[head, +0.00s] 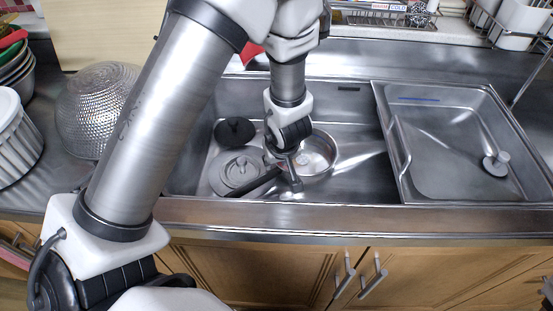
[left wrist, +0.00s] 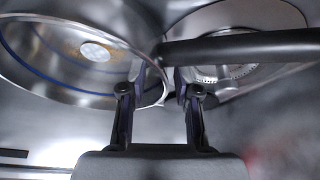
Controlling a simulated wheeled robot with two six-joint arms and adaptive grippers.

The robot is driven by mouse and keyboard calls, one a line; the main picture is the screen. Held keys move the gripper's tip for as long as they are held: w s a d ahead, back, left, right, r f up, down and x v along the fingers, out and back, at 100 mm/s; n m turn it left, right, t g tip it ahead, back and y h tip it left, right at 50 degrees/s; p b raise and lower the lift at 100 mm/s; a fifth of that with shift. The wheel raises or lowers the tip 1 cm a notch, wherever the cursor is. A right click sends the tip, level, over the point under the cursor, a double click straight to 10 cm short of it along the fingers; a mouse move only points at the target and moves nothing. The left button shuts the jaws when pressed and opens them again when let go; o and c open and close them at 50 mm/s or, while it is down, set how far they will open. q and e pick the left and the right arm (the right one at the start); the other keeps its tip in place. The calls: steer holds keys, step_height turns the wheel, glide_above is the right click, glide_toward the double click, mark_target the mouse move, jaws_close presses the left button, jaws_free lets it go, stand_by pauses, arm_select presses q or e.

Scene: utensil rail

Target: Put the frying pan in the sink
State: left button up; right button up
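The frying pan (head: 318,152) is a round silver pan with a long black handle (head: 262,181). In the head view it lies inside the sink (head: 355,183), with its handle towards the lower left. The left wrist view shows the pan (left wrist: 62,62) at left and the handle (left wrist: 250,47) running right. My left gripper (head: 284,172) is down in the sink where handle and pan meet. Its fingertips (left wrist: 161,82) are apart, with the pan's rim showing between them; whether either touches is unclear. The gripper partly hides the pan and handle. My right gripper is not in view.
A grey lid (head: 236,172) and a black round item (head: 234,131) lie in the sink's left part. A metal drainboard tray (head: 450,135) covers its right side. A glass-like dome (head: 95,110) and a ribbed white pot (head: 15,140) stand on the left counter.

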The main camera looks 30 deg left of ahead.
arm_select(q)
steer(key=p+v, duration=0.7)
steer(key=v, duration=0.5)
steer(key=shift+r+p, duration=0.25)
steer(key=shift+p, duration=0.15)
steer(key=shift+a, duration=0.1)
stand_by(0.5)
